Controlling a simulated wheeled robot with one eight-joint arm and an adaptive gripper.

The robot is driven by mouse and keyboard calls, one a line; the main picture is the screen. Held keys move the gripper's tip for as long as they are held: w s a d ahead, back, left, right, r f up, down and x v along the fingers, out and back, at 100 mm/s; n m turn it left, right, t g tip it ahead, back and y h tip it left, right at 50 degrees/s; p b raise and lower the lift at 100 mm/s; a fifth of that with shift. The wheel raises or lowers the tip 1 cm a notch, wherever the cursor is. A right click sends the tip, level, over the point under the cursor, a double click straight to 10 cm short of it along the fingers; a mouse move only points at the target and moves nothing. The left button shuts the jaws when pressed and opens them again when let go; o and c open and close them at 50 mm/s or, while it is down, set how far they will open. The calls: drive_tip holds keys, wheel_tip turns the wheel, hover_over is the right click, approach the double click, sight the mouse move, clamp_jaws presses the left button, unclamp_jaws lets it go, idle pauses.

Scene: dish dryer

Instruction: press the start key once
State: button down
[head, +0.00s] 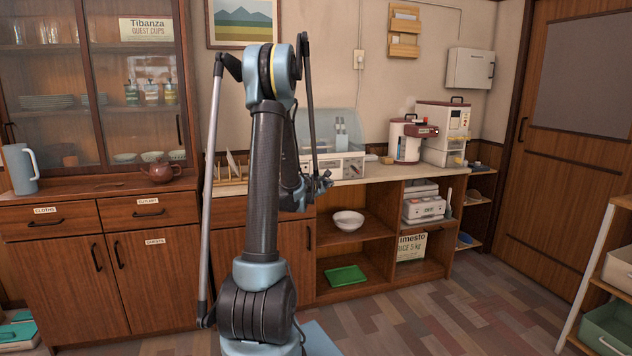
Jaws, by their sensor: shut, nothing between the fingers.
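The dish dryer (350,168) stands on the counter, with a clear cover and a pale front panel. Several upright items show through the cover. My arm hides its left part. The start key cannot be made out; the panel is too small in the picture and partly behind my arm. My gripper (324,183) is small in the picture, in front of the dryer's lower front and near the counter edge. Its fingers are shut and empty. I cannot tell whether it touches the panel.
The counter (375,178) holds a red-and-white machine (408,145) and a white machine (443,135) to the right. Open shelves below hold a white bowl (347,220) and green tray (345,275).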

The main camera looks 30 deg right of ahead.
drive_tip(key=w+d, duration=0.2)
drive_tip(key=w, duration=0.6)
drive_tip(key=shift+w, duration=0.25)
drive_tip(key=shift+w, duration=0.1)
idle(1.5)
drive_tip(key=shift+w+d+r, duration=0.1)
drive_tip(key=shift+w, duration=0.2)
drive_tip(key=shift+w+d, duration=0.2)
drive_tip(key=shift+w, duration=0.6)
idle(1.3)
idle(0.4)
drive_tip(key=shift+s+a, duration=0.15)
drive_tip(key=shift+s, duration=0.5)
drive_tip(key=shift+s+a, duration=0.15)
drive_tip(key=shift+s, duration=0.45)
drive_tip(key=shift+s, duration=0.15)
drive_tip(key=shift+s+a, duration=0.2)
drive_tip(key=shift+s, duration=0.55)
drive_tip(key=shift+s+a, duration=0.2)
drive_tip(key=shift+s, duration=0.55)
drive_tip(key=shift+s+a, duration=0.2)
drive_tip(key=shift+s, duration=0.55)
